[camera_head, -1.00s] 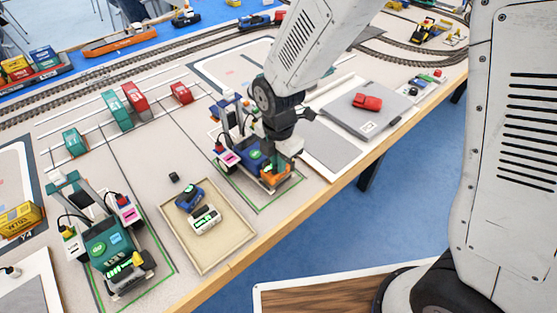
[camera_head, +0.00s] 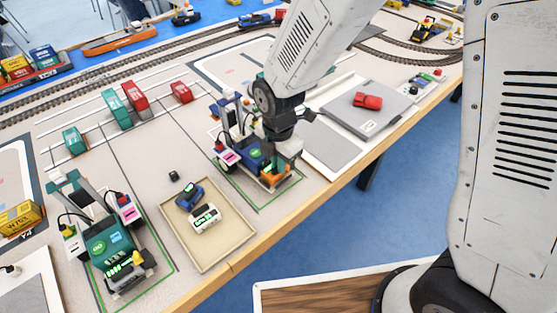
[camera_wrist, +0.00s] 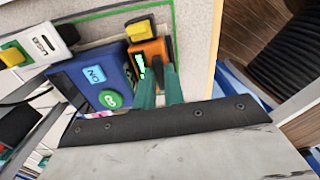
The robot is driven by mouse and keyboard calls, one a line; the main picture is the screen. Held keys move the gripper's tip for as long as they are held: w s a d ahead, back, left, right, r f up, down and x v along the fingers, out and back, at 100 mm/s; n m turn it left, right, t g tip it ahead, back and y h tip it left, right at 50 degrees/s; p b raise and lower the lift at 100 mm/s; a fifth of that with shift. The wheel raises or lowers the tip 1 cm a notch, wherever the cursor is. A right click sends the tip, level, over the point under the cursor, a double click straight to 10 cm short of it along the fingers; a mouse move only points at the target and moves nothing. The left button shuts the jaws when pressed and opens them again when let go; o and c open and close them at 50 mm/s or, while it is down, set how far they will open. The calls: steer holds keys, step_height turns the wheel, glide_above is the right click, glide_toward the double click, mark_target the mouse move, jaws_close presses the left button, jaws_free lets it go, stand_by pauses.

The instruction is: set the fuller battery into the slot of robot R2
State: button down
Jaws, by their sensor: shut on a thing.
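My gripper (camera_head: 279,162) is shut on an orange battery (camera_head: 274,179) at the front of the blue robot (camera_head: 251,160). In the wrist view, the green fingertips (camera_wrist: 159,84) are on the orange battery (camera_wrist: 145,51), which shows a lit green gauge. A tray (camera_head: 222,250) holds a blue battery (camera_head: 190,196) and a white battery (camera_head: 206,218) with a green gauge. No R2 label is readable.
A green robot (camera_head: 109,243) stands left of the tray with a yellow part at its front. A small black block (camera_head: 173,175) lies behind the tray. A grey pad with a red car (camera_head: 367,101) is to the right. The wooden table edge (camera_head: 250,253) runs close in front.

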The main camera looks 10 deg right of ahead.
steer(key=shift+f, duration=0.35)
stand_by(0.3)
steer(key=c, duration=1.4)
jaws_free()
step_height(320, 180, up, 8)
steer(key=shift+f, duration=0.1)
steer(key=shift+s+m, duration=0.1)
steer(key=shift+m, duration=0.4)
steer(key=s+d+r+m+t, duration=0.1)
steer(key=s+d+r+m, duration=1.6)
steer(key=m, duration=0.7)
steer(key=s+d, duration=0.2)
steer(key=d, duration=0.1)
steer(key=shift+s+d+m, duration=0.15)
steer(key=shift+d+m, duration=0.15)
steer(key=shift+d, duration=0.1)
